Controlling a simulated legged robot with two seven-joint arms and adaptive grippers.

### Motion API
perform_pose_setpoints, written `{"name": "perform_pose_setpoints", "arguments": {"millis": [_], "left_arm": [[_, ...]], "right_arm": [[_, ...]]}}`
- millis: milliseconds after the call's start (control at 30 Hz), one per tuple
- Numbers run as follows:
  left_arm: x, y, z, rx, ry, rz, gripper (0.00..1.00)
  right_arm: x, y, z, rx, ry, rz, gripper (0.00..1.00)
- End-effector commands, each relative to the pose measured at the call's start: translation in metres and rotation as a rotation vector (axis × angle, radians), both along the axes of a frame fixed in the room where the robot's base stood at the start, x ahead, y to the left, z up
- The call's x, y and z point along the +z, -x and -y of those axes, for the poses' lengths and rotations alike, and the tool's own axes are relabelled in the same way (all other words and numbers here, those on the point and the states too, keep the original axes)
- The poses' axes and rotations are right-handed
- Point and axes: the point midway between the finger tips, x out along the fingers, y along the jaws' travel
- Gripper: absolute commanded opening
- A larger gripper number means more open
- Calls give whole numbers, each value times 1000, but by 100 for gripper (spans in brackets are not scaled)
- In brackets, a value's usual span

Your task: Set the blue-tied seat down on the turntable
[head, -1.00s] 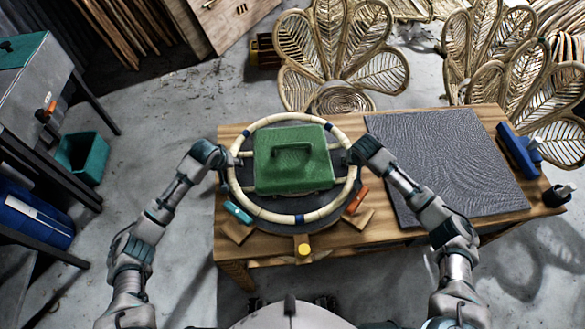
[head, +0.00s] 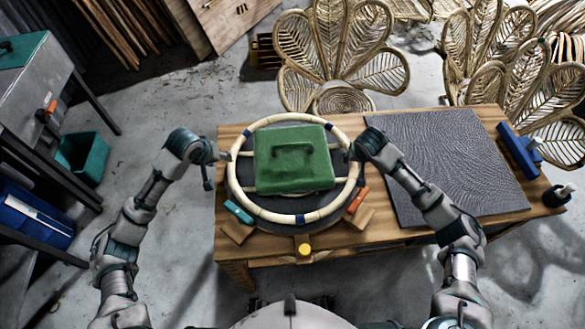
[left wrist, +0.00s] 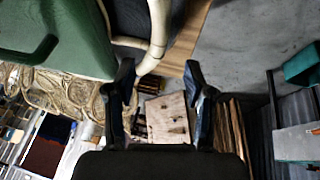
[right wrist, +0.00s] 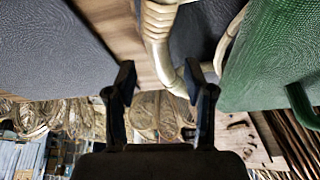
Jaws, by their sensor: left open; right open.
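The blue-tied seat, a pale rattan ring (head: 262,212) with blue bindings, lies flat over the dark round turntable (head: 290,203) on the wooden table. A green block with a handle (head: 290,172) sits inside the ring, over its crossbars. My left gripper (head: 223,156) is open, just off the ring's left side; in the left wrist view (left wrist: 158,78) its fingers are empty, with the ring (left wrist: 158,28) beyond. My right gripper (head: 354,154) is open at the ring's right side; in the right wrist view (right wrist: 160,78) the ring (right wrist: 160,42) passes near its fingertips, contact unclear.
A dark textured mat (head: 450,165) covers the table's right part, with a blue tool (head: 520,150) beyond it. Teal (head: 238,212) and orange (head: 358,201) clamps and a yellow knob (head: 304,249) surround the turntable. Rattan chair backs (head: 335,55) stand behind.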

Motion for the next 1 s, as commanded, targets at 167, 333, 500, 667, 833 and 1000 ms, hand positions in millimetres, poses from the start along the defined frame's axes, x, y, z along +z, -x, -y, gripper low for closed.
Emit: {"name": "perform_pose_setpoints", "arguments": {"millis": [167, 333, 500, 667, 833, 1000], "left_arm": [[0, 0, 0, 0, 0, 0, 53], [-1, 0, 0, 0, 0, 0, 53], [-1, 0, 0, 0, 0, 0, 53], [-1, 0, 0, 0, 0, 0, 53], [1, 1, -7, 2, 1, 0, 53], [1, 5, -22, 1, -1, -1, 53]], "right_arm": [[33, 13, -3, 2, 0, 1, 53], [50, 20, -4, 1, 0, -1, 53], [53, 22, -4, 1, 1, -2, 53], [53, 22, -4, 1, 1, -2, 53], [58, 22, -4, 1, 1, 1, 53], [68, 22, -4, 1, 1, 5, 53]]}}
